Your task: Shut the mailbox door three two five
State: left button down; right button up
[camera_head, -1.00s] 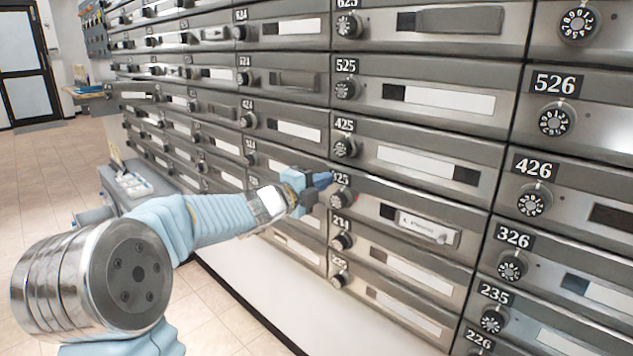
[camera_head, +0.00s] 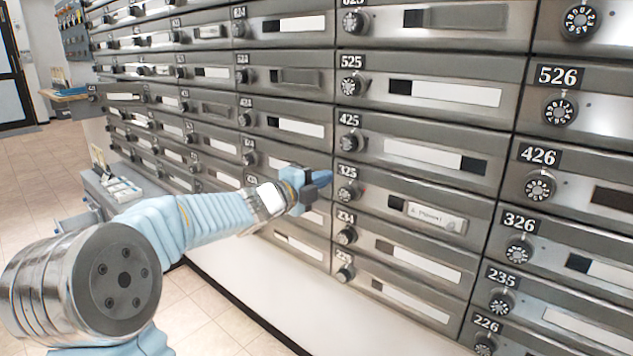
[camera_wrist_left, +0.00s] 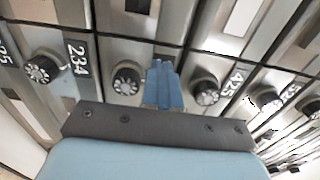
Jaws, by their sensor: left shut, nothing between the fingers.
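Mailbox door 325 (camera_head: 385,196) is a grey metal door with a black number plate, a round dial and a framed label. It looks flush with the doors around it. My left gripper (camera_head: 322,179) is shut and empty, with its blue fingers just left of the 325 plate and dial. In the left wrist view, the shut blue fingers (camera_wrist_left: 163,86) are beside the 325 dial (camera_wrist_left: 127,78), between the dials of 234 and 425. I cannot tell whether the fingertips touch the door. My right gripper is not in view.
Door 425 (camera_head: 370,147) is above and door 234 (camera_head: 375,245) below, both apparently shut. Dials stick out from the wall of boxes. A grey cabinet with items on top (camera_head: 110,185) stands at the left. The tiled floor (camera_head: 40,165) is free.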

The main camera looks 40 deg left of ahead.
pick_arm(q)
jog(key=s, duration=1)
jog(key=shift+s+a, duration=0.25)
jog(key=shift+s, duration=0.15)
jog(key=w+d+f+n+g+h, duration=0.15)
jog(key=w+d+f+n, duration=0.3)
jog(key=f, duration=0.45)
jog(key=w+d+f+n+g+y, duration=0.1)
jog(key=w+d+f+n+g, duration=0.3)
jog(key=f, duration=0.6)
jog(key=s+d+f+n+g+h, duration=0.15)
jog(key=d+f, duration=0.35)
jog(key=f, duration=0.5)
jog(key=w+d+f+n+g, duration=0.1)
jog(key=d+f+n, duration=0.3)
jog(key=f, duration=0.5)
jog(key=s+d+f+n+g, duration=0.3)
jog(key=s+d+f, duration=0.5)
jog(key=s, duration=0.3)
jog(key=s+d+f+n+g+h, duration=0.1)
jog(key=s+d+f+n+g, duration=0.2)
jog(key=s+d+f+g, duration=0.3)
jog(key=s+d+f, duration=0.2)
jog(key=s+f, duration=0.2)
jog(key=f, duration=0.1)
jog(key=shift+s+d, duration=0.25)
jog(key=shift+s, duration=0.1)
